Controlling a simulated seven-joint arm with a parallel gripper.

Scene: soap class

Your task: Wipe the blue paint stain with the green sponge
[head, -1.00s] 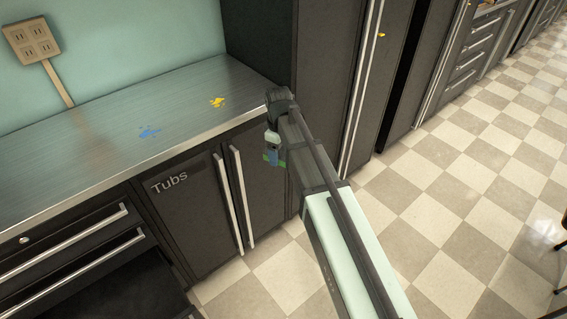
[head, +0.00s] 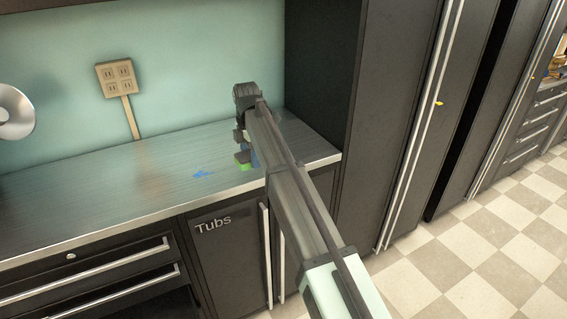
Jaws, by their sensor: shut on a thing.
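The blue paint stain (head: 203,174) is a small splatter on the metal countertop (head: 120,188), left of my gripper. My gripper (head: 243,156) is over the right part of the counter, shut on the green sponge (head: 243,166). Only a small green piece of the sponge shows below the gripper; my arm hides the rest. The sponge is to the right of the blue stain and apart from it. I cannot tell whether it touches the counter.
A tall dark cabinet (head: 372,110) bounds the counter on the right. A wall outlet (head: 119,77) is behind, and a round metal object (head: 14,112) is at the far left. The counter left of the stain looks clear.

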